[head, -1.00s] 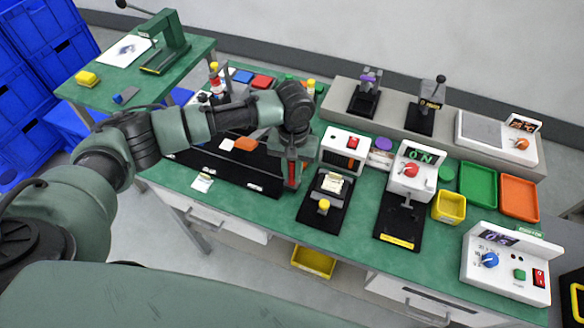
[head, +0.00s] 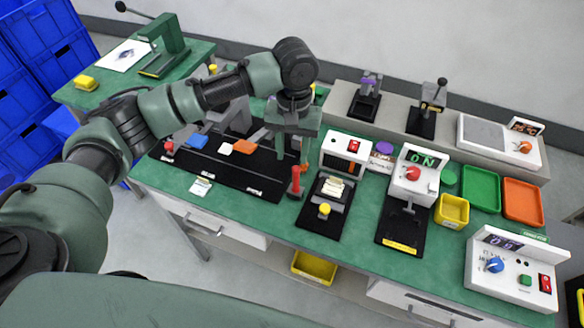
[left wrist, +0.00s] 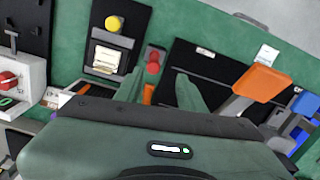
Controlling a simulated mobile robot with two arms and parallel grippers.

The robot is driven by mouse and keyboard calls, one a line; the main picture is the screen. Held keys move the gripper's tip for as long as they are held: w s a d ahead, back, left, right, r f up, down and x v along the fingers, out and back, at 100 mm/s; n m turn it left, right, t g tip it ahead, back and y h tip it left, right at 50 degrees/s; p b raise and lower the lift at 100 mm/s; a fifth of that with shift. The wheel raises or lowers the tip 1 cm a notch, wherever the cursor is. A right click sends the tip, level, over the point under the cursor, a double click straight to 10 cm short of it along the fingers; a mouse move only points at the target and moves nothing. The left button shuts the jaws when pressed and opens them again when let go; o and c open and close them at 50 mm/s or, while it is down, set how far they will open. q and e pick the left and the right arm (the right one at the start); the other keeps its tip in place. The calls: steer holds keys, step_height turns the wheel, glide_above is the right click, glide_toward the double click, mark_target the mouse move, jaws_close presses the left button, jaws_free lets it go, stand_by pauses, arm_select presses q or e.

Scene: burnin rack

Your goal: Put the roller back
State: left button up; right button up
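A small upright red-handled piece (head: 295,182), which seems to be the roller, stands on the green bench at the right end of the black mat (head: 215,168). In the left wrist view its round red top (left wrist: 153,67) shows between my fingers, with orange beside it. My left gripper (head: 293,152) is above and slightly behind this piece, pointing down. Its two fingers (left wrist: 160,90) are apart, and the gap between them looks empty. The lower end of the red piece is partly hidden. My right gripper is not in view.
A black fixture with a yellow knob (head: 324,209) and a white box with a red switch (head: 346,151) stand close on the right. The mat's front part is clear.

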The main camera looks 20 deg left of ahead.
arm_select(q)
steer(key=shift+w+r, duration=0.1)
steer(key=shift+r, duration=2)
